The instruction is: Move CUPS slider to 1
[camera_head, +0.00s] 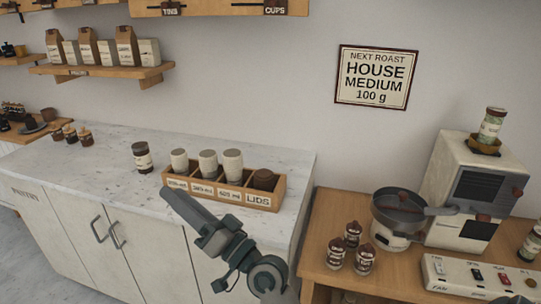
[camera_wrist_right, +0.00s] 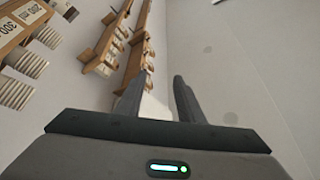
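The CUPS label (camera_head: 275,7) sits on the front of a wooden board at the top edge of the head view. A dark slider piece shows beside it, but the board is cut off and its position on the scale cannot be read. A similar TINS label (camera_head: 171,8) is to its left. My right gripper (camera_head: 172,198) is in front of the counter, well below the board, pointing up and left. In the right wrist view its two fingers (camera_wrist_right: 157,88) stand apart with nothing between them. My left gripper is not in view.
A wooden holder (camera_head: 222,195) with cups and lids stands on the white counter (camera_head: 110,160), close behind my right gripper. A shelf (camera_head: 100,70) with bags is at the upper left. A grinder (camera_head: 475,190), pan (camera_head: 400,212) and switch panel (camera_head: 480,276) are at right.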

